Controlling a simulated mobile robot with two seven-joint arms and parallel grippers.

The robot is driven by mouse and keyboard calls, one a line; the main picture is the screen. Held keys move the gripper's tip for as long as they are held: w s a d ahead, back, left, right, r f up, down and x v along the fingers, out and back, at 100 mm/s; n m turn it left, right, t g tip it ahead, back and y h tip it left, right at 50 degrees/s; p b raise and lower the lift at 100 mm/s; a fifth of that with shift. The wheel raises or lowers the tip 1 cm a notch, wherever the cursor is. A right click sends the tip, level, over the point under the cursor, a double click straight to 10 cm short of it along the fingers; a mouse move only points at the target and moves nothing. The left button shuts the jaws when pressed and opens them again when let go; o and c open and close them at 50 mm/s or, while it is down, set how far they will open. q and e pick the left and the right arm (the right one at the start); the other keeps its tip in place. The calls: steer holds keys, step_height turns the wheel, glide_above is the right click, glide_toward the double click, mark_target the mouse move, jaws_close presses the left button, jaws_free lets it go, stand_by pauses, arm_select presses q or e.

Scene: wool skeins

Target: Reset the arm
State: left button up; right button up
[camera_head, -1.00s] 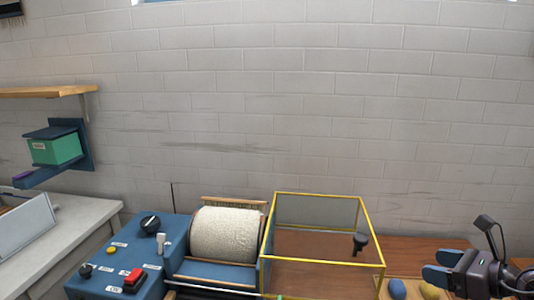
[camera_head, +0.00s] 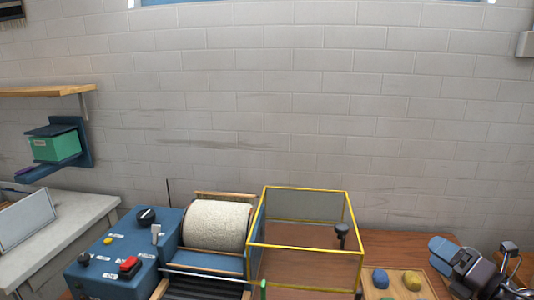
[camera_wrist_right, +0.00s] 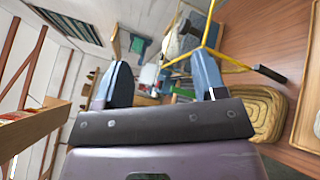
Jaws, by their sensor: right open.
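My right gripper (camera_head: 438,258) is in the lower right of the head view, beside the right edge of a wooden tray. It is open, with blue fingers pointing left. In the right wrist view its two blue fingers (camera_wrist_right: 160,82) stand wide apart with nothing held between them. My left gripper does not show in any view.
The wooden tray (camera_head: 428,293) holds a blue skein (camera_head: 380,278) and a yellow skein (camera_head: 412,280). A yellow-framed clear guard (camera_head: 305,248) stands left of it, beside a blue machine (camera_head: 112,262) with a cream wool roll (camera_head: 216,225). The wrist view shows a woven basket (camera_wrist_right: 262,112).

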steer(key=s+f+m+g+h, duration=0.1)
steer(key=s+f+m+h, duration=0.25)
steer(key=f+m, duration=0.5)
steer(key=s+f+m+h, duration=0.2)
steer(key=f+m+h, duration=0.2)
steer(key=f+m, duration=0.5)
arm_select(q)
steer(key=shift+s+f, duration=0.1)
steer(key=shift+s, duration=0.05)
arm_select(e)
steer(key=s+a+f+m+g, duration=0.4)
steer(key=s+a+f+m, duration=0.6)
steer(key=s+a+f, duration=0.1)
steer(key=shift+s+a+f+m, duration=0.25)
steer(key=shift+a+f+m, duration=0.1)
steer(key=shift+a+f, duration=0.4)
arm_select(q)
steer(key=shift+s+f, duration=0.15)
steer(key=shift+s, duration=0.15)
arm_select(e)
steer(key=shift+d, duration=0.1)
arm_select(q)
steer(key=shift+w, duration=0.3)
arm_select(e)
steer(key=shift+f, duration=0.1)
